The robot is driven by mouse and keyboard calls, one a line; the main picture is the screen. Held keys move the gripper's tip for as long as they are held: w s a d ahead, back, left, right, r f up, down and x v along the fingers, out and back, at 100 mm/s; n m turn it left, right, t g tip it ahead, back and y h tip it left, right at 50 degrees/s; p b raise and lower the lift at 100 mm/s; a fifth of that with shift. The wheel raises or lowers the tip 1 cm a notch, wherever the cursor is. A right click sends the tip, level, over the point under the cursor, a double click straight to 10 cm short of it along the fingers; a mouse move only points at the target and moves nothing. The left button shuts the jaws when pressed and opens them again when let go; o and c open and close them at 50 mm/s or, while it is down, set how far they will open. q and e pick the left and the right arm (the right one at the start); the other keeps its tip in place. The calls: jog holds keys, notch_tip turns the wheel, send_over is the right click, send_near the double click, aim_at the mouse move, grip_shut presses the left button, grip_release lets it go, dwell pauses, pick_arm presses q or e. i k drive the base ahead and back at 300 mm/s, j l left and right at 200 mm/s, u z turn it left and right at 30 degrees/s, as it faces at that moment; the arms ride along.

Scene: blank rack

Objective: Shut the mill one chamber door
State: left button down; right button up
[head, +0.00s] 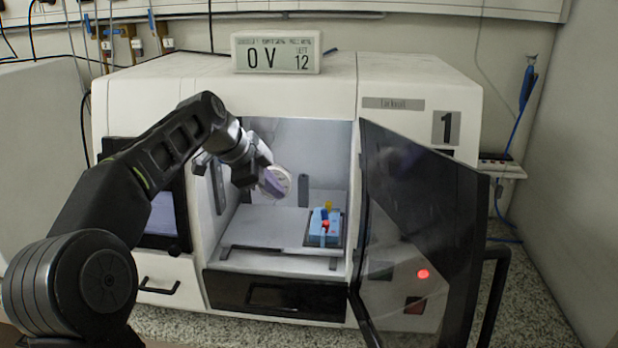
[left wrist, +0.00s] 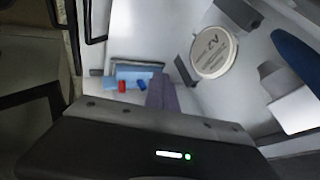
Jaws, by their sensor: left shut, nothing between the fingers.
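The mill (head: 300,95) is a white machine with a "1" label (head: 446,127) at its upper right. Its chamber door (head: 425,215) is a dark see-through panel with a black handle (head: 494,290), and it stands wide open on the right side of the chamber opening. My left gripper (head: 268,184) is at the chamber opening, shut and empty, away from the door. Its purple fingers (left wrist: 163,95) show together in the left wrist view. A round pale disc (left wrist: 213,52) with markings sits in the chamber beyond the fingers. My right gripper is not in view.
Inside the chamber, a blue fixture (head: 324,228) with red and blue parts stands on the bed. A display box (head: 276,52) sits on top of the mill. A screen panel (head: 162,214) is left of the opening, and a grey wall (head: 570,150) is at the right.

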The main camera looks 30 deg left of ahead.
aim_at(439, 202)
jog(key=k, duration=1)
